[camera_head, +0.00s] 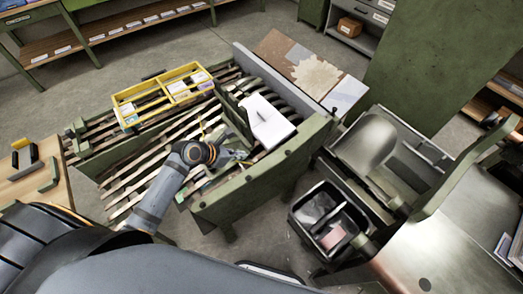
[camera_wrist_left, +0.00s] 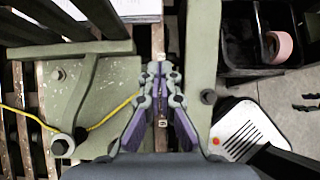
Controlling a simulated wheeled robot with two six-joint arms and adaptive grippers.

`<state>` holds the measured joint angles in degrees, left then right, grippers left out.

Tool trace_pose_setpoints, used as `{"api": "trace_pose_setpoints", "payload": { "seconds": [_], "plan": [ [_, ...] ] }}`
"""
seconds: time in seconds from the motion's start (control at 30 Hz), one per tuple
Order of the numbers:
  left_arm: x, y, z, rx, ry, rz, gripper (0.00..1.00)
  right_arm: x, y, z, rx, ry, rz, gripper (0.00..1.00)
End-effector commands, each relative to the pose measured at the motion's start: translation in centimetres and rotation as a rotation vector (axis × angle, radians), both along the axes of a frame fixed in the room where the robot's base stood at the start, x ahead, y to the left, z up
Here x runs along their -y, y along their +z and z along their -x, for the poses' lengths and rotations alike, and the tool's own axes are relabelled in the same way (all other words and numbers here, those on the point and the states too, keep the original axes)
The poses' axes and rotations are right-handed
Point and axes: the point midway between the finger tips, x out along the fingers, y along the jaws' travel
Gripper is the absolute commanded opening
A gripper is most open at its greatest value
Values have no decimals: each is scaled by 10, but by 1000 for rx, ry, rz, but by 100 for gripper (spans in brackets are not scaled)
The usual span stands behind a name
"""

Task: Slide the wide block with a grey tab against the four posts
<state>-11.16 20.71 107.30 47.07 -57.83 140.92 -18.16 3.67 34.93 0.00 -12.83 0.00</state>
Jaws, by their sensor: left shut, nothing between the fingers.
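A wide white block (camera_head: 268,122) lies on the green slatted bench, near its right end panel. A small dark mark shows on its top; I cannot tell whether this is the grey tab. A pale block edge also shows at the top of the left wrist view (camera_wrist_left: 138,7). My left gripper (camera_head: 243,156) is just in front of the white block, over the bench. In the left wrist view its fingers (camera_wrist_left: 161,70) are together and empty, beside a green rail. I cannot clearly pick out the four posts. My right gripper is not in view.
A yellow divided tray (camera_head: 163,93) stands on the bench behind my left arm. A green end panel (camera_head: 262,180) bounds the bench at front right. A black bin (camera_head: 328,216) stands right of it. A yellow cord (camera_wrist_left: 112,117) lies left of the fingers.

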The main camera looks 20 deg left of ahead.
Motion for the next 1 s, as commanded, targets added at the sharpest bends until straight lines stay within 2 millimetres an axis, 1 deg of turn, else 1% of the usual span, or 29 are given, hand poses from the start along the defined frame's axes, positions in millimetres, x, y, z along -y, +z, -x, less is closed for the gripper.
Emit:
{"api": "trace_pose_setpoints", "payload": {
  "seconds": [0.03, 0.07, 0.13, 0.3, 0.4, 0.6, 0.8, 1.0],
  "plan": [
    [6, -9, -7, 1, 3, 6, 0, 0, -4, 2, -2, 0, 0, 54],
    [9, -14, -11, 0, 3, 7, 0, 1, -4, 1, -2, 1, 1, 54],
    [16, -25, -19, -1, 2, 6, 0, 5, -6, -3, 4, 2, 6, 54],
    [32, -50, -39, 0, 0, 3, 0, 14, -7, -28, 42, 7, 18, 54],
    [43, -47, -53, 2, -1, 2, 0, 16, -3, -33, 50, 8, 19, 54],
    [54, -48, -67, 0, -1, -1, 0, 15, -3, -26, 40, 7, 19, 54],
    [55, -48, -69, 0, -1, -3, 0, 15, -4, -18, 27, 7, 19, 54],
    [56, -47, -70, 1, -1, -2, 0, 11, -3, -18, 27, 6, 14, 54]
  ]
}}
